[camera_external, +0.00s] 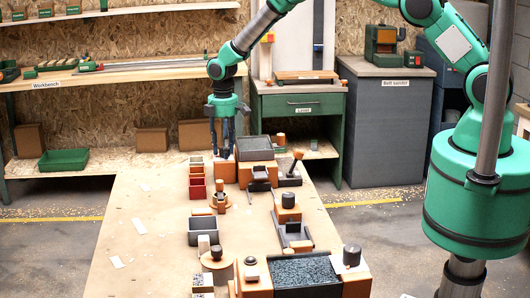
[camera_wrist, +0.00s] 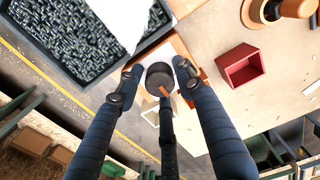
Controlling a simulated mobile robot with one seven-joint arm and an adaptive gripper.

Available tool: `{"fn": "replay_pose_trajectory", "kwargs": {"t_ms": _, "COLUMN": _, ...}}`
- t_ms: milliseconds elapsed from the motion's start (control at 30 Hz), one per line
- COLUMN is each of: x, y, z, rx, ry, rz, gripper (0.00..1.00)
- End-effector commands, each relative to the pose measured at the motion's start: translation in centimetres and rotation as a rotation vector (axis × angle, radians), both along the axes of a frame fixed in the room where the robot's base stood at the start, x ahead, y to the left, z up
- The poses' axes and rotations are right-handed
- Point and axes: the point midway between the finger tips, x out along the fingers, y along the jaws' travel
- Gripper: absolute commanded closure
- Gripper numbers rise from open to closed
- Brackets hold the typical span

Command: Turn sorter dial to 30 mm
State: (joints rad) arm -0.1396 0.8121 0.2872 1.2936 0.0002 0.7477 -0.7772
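A dark round knob with an orange pointer mark, which looks like the sorter dial (camera_wrist: 159,76), sits in the middle of the wrist view on a pale plate with an orange edge. My gripper (camera_wrist: 160,84) has its dark fingers spread around the knob, with narrow gaps showing at both sides. I cannot tell how deep the fingertips reach. In the external view my gripper (camera_external: 222,152) points straight down over an orange block (camera_external: 223,172) at the table's far end. The fingers hide the dial there. No scale numbers can be read.
A grit-filled dark tray (camera_external: 255,147) stands just right of my gripper. More boxes and knobbed blocks line the right side. The table's left part is mostly clear. A green cabinet (camera_external: 300,128) stands behind.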

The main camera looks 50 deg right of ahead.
Motion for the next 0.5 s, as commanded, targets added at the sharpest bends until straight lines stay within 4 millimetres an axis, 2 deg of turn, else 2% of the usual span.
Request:
{"fn": "replay_pose_trajectory", "kwargs": {"t_ms": 267, "x": 0.0, "y": 0.0, "z": 0.7, "rx": -0.001, "ry": -0.001, "rz": 0.000, "gripper": 0.63}}
{"fn": "replay_pose_trajectory", "kwargs": {"t_ms": 500, "x": 0.1, "y": 0.0, "z": 3.3, "rx": 0.000, "ry": -0.001, "rz": 0.000, "gripper": 0.63}}
